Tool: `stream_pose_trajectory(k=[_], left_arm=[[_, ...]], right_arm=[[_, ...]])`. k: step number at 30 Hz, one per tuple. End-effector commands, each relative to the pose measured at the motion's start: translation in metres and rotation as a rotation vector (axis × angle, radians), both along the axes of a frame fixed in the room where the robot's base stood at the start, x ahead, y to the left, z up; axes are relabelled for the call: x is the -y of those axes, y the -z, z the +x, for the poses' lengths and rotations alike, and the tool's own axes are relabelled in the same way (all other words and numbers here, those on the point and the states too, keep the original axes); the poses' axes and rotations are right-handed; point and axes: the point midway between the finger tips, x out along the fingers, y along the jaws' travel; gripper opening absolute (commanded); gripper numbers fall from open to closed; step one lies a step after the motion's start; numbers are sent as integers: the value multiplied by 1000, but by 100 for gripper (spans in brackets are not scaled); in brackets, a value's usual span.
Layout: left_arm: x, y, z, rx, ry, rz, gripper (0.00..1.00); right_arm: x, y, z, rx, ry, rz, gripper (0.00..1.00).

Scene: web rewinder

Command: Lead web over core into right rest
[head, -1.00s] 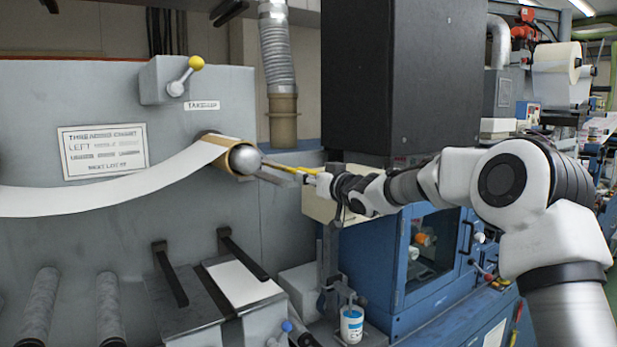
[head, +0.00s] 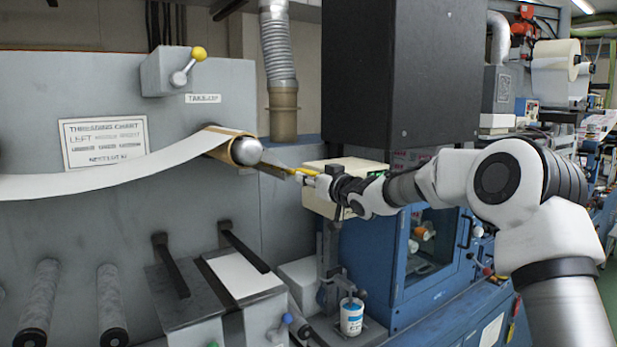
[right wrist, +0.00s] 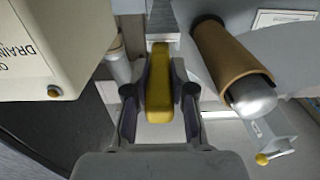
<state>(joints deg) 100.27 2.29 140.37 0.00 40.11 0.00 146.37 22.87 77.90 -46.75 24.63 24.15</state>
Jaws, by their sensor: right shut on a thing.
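The white web (head: 110,180) runs from the left edge up to the brown core (head: 230,148), which has a silver rounded end. In the right wrist view the core (right wrist: 228,58) lies right of my fingers, apart from them. My right gripper (head: 298,174) is just right of the core end, shut on a yellow bar (head: 275,168). The yellow bar (right wrist: 158,88) sits between both fingers in the right wrist view. I cannot tell how the bar joins the web. Two black bars jut out below the core, a left one (head: 172,268) and a right one (head: 245,250); I cannot tell whether either is the rest. My left gripper is out of view.
A cream box (head: 325,205) on the blue machine (head: 385,270) stands close behind my right gripper. A yellow-knobbed lever (head: 190,62) is above the core. Two grey rollers (head: 40,300) are at lower left. A white cup (head: 351,317) stands below my gripper.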

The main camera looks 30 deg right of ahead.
Motion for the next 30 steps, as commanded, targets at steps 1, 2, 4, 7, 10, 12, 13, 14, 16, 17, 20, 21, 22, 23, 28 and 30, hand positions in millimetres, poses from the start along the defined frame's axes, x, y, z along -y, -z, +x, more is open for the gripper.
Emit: stream_pose_trajectory(k=[1,2,4,7,10,12,13,14,16,17,20,21,22,23,28,30], left_arm=[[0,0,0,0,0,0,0],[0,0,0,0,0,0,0],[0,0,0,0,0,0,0],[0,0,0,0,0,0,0],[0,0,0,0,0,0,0],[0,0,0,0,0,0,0],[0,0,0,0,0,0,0],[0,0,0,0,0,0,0],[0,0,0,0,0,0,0],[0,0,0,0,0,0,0],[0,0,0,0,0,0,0],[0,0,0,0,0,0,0],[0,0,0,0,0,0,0],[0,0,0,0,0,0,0],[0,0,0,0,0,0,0],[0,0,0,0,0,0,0]], right_arm=[[0,0,0,1,0,0,0],[0,-1,0,1,0,0,0],[0,-1,0,1,0,0,0],[0,-1,0,1,0,0,49],[0,-1,0,1,0,0,53],[0,-1,0,1,0,0,53],[0,-1,0,1,0,0,53],[0,-1,0,1,0,0,53],[0,0,0,0,0,0,53],[0,0,-1,0,0,1,53],[2,-1,-10,1,1,4,53],[2,-1,-17,1,0,3,53],[2,-1,-23,1,0,5,53],[3,-1,-30,1,-1,6,53],[7,-2,-75,2,-1,8,53],[9,-2,-91,3,-1,6,53]])
